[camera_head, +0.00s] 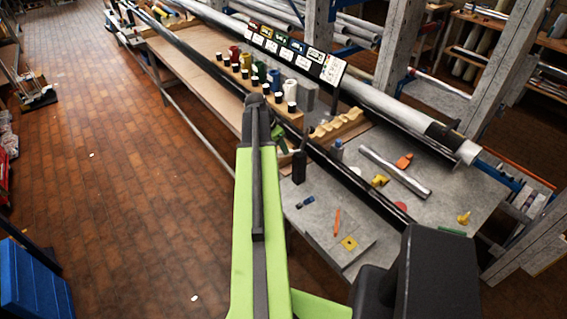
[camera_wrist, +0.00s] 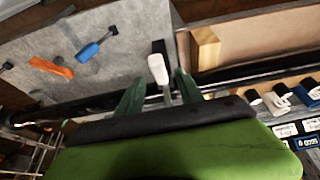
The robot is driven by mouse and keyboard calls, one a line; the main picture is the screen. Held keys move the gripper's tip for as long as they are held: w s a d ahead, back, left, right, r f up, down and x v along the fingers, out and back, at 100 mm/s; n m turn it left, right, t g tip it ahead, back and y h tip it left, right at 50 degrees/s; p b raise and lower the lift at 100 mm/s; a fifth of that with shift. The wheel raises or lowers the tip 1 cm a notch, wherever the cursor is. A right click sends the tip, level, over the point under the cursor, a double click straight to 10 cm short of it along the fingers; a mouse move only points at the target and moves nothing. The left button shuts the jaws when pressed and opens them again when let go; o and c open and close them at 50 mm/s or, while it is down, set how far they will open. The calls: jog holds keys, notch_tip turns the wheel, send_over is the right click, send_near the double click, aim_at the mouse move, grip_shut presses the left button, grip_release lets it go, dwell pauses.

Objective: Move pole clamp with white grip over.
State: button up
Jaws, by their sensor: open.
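In the wrist view, a white grip (camera_wrist: 158,70) with a grey and dark part behind it stands between the two green fingers of my gripper (camera_wrist: 158,92). It looks like the pole clamp's grip. The fingers are open, with a visible gap on either side of it. The dark rail (camera_wrist: 100,103) runs across behind the fingers. In the head view, my gripper (camera_head: 278,136) is at the rail beside the bench, partly hidden by my green arm. I cannot make out the white grip there for certain.
A row of coloured cylinders (camera_head: 246,62) stands behind the rail, below a board of picture cards (camera_head: 290,52). The grey bench top (camera_head: 355,205) holds an orange tool (camera_wrist: 52,67), a blue-handled tool (camera_wrist: 90,50) and small yellow parts. The brick floor at left is mostly open.

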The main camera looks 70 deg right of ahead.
jog(key=b+x, duration=0.2)
jog(key=x, duration=0.3)
jog(key=shift+b, duration=0.4)
jog(key=shift+r, duration=0.15)
grip_shut()
dwell(0.6)
